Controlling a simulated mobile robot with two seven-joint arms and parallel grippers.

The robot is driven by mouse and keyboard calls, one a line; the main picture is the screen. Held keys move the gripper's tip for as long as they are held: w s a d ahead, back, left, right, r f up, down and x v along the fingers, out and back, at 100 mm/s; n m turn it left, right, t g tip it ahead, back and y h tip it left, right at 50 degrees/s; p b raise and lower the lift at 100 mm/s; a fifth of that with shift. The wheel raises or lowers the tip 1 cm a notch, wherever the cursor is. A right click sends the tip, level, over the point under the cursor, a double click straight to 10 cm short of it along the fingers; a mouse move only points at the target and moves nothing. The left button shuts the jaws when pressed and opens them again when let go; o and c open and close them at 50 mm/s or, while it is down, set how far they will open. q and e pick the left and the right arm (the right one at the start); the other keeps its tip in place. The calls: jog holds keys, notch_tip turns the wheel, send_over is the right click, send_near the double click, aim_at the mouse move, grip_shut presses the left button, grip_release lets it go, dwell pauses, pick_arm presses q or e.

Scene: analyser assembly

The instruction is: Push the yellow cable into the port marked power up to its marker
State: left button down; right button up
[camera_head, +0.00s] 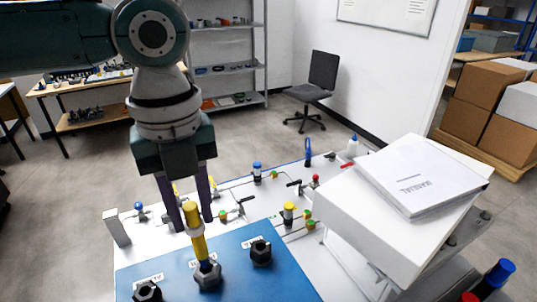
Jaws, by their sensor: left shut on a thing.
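My left gripper (193,224) points down from the upper left, shut on the yellow cable (198,245). The cable stands nearly upright between the fingers. Its lower end meets the middle black port (208,274) on the blue panel (237,281). How deep it sits in the port I cannot tell, and I cannot make out its marker. Two more black ports, the front left one (147,292) and the right one (260,253), show no cable in them. Each port has a small white label behind it, too small to read; the middle label is partly hidden by the cable. My right gripper is out of view.
A white box with a manual (418,184) on top stands at the right of the white table. Small valves and fittings, such as a yellow and black one (289,212), stand behind the blue panel. A grey upright block (117,228) stands at the table's left edge.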

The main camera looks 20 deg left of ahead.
aim_at(201, 250)
pick_arm(q)
jog(key=shift+f, duration=0.2)
jog(key=shift+f, duration=0.15)
dwell(0.3)
jog(key=shift+f+b, duration=2.75)
jog(key=shift+f, duration=1.2)
jog(key=c, duration=0.5)
grip_release()
jog(key=shift+r, duration=0.1)
notch_tip(201, 250, up, 7)
jog(key=p, duration=0.7)
jog(key=shift+p, duration=0.35)
